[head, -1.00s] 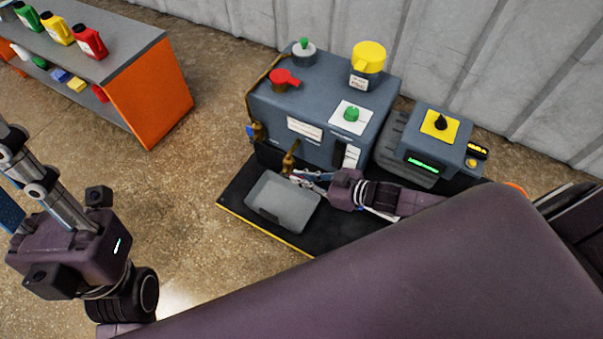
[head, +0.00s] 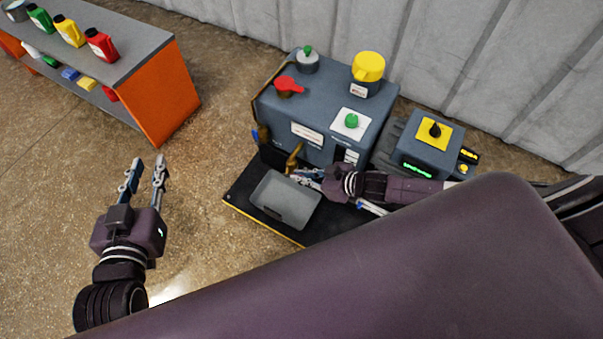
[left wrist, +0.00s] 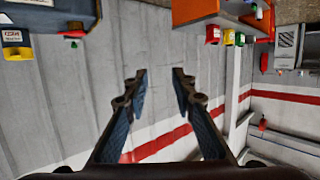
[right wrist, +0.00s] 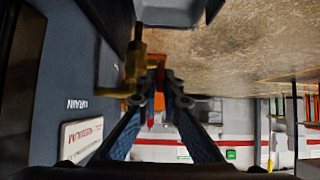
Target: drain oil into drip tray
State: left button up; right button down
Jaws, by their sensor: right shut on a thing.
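The brass drain valve (head: 294,158) sticks out from the lower front of the grey-blue pump housing (head: 330,120). In the right wrist view the valve (right wrist: 136,65) stands beside a "DRAIN" marking. My right gripper (head: 298,175) is shut at the valve; its fingertips (right wrist: 160,92) meet on a part of it, and the exact grip is partly hidden. The grey drip tray (head: 285,200) lies on the black base below the valve; its edge (right wrist: 185,12) shows in the right wrist view. No oil is visible. My left gripper (head: 144,172) is open and empty over the floor; its spread fingers (left wrist: 157,78) show in the left wrist view.
A control box with a black knob (head: 435,130) stands right of the housing. A red handle (head: 288,85) and a yellow cap (head: 368,66) sit on top. An orange-ended bench (head: 165,95) with bottles is at the upper left. The floor between is clear.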

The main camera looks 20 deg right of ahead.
pick_arm(q)
jog(key=shift+s+a+f+g+y, duration=0.15)
jog(key=shift+s+f+g, duration=0.2)
jog(key=shift+f, duration=0.3)
jog(key=shift+s+a+f+g+y, duration=0.1)
jog(key=shift+s+a+f+g, duration=0.2)
jog(key=shift+f, duration=0.4)
jog(key=shift+s+a+f+g+y, duration=0.1)
jog(key=shift+s+f+g, duration=0.3)
jog(key=shift+f, duration=0.25)
pick_arm(e)
jog(key=c, duration=2.1)
grip_release()
jog(key=shift+r, duration=0.1)
jog(key=v, duration=1.2)
jog(key=shift+w, duration=0.1)
